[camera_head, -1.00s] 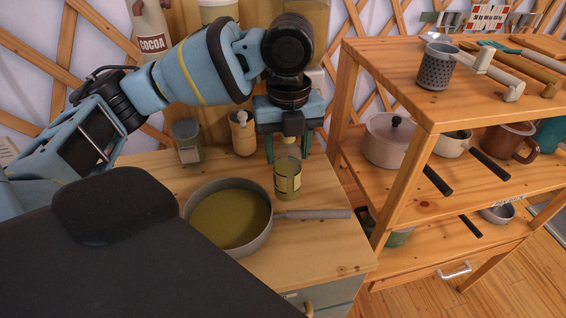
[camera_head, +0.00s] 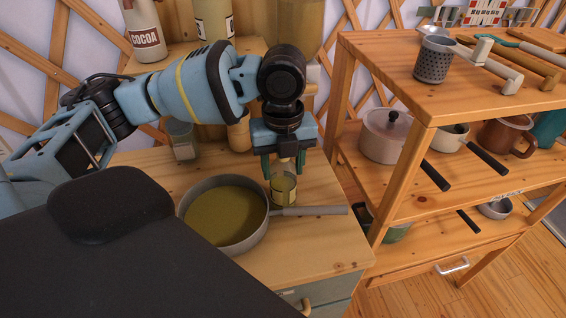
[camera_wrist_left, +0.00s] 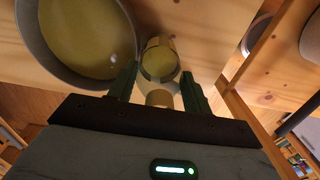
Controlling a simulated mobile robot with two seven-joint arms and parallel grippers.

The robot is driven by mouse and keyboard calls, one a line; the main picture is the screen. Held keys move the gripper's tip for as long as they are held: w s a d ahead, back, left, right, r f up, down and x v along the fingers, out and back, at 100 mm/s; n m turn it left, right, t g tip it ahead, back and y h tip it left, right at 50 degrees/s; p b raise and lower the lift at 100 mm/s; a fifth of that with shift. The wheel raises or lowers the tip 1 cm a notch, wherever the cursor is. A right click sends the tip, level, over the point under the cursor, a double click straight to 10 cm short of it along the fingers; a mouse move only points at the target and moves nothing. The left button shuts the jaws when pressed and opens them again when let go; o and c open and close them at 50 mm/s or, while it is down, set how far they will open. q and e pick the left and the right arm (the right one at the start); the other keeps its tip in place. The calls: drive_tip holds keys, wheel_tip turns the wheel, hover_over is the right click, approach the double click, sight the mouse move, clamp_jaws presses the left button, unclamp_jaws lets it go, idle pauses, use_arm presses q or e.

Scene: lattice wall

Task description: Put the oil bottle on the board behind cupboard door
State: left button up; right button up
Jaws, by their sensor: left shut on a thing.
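The oil bottle (camera_head: 284,189) is a small clear bottle of yellowish liquid with a pale label. In the head view it is upright, beside the pan's handle. My left gripper (camera_head: 287,165) points down and is shut on the bottle's upper part. In the left wrist view the bottle (camera_wrist_left: 160,62) shows between the two green fingers (camera_wrist_left: 157,90). I cannot tell whether its base touches the counter. The cupboard door and the board behind it cannot be made out. My right gripper is out of view.
A grey pan (camera_head: 226,215) of yellow-green liquid stands on the wooden counter (camera_head: 325,250), close left of the bottle. Jars (camera_head: 181,138) stand behind. A wooden shelf (camera_head: 395,205) with pots is at the right. The counter's front right is clear.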

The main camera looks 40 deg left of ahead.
use_arm(q)
drive_tip(key=o, duration=1)
drive_tip(key=shift+o, duration=0.2)
wheel_tip(320, 180, up, 12)
drive_tip(key=shift+r+p, duration=0.1)
drive_tip(key=shift+p, duration=0.6)
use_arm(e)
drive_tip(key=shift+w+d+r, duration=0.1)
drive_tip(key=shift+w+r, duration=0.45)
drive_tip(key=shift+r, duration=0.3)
